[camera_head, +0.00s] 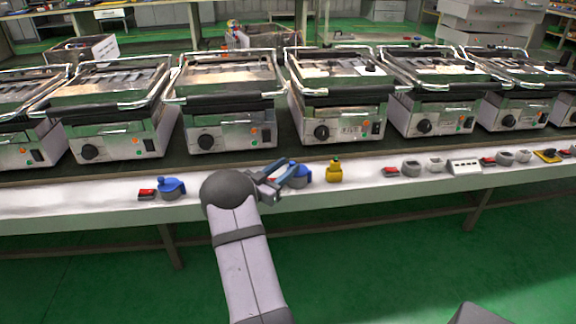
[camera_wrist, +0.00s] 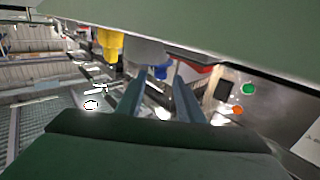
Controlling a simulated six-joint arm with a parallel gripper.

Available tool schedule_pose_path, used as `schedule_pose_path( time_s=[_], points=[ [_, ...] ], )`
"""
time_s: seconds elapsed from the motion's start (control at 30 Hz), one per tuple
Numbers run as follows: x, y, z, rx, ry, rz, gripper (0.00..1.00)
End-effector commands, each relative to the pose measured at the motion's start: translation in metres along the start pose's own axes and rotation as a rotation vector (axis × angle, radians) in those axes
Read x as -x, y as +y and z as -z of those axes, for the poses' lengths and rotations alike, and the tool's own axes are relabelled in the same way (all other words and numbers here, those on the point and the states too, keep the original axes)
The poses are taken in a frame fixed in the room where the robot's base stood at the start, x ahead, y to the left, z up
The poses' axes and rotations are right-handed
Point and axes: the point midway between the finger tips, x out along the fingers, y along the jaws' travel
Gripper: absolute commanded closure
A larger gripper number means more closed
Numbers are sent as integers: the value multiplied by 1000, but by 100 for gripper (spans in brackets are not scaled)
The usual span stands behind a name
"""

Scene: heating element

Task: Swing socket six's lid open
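A blue-lidded socket (camera_head: 300,177) stands on the white front ledge, partly hidden by my gripper. I cannot tell which socket is number six. My gripper (camera_head: 285,173) reaches in at its left side with two fingers apart. In the wrist view the fingers (camera_wrist: 159,78) are spread, with nothing clearly held, and a blue part (camera_wrist: 159,71) shows between and beyond their tips. Whether they touch it I cannot tell. A yellow socket (camera_head: 335,171) stands just to the right; it also shows in the wrist view (camera_wrist: 110,45). Another blue-lidded socket (camera_head: 171,188) is to the left.
A red switch (camera_head: 147,195) lies beside the left blue socket. Grey sockets (camera_head: 411,168), a white block (camera_head: 464,166) and more red switches stand farther right. A row of contact grills (camera_head: 224,100) stands behind the ledge. The green floor in front is clear.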

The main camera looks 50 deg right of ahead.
Motion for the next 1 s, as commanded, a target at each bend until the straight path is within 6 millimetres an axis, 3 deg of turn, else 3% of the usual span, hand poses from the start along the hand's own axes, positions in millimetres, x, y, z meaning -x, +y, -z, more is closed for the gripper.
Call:
schedule_pose_path(
  time_s=[0.13,0.27,0.3,0.47,0.63,0.8,1.0],
  points=[
    [0,0,0,0,0,0,66],
    [-2,1,2,1,4,3,97],
    [-4,1,3,2,9,6,100],
    [-20,9,18,7,52,38,100],
    [-48,23,45,26,129,125,100],
    [-72,39,67,58,195,278,100],
    [-82,61,76,94,215,486,100]
  ],
)
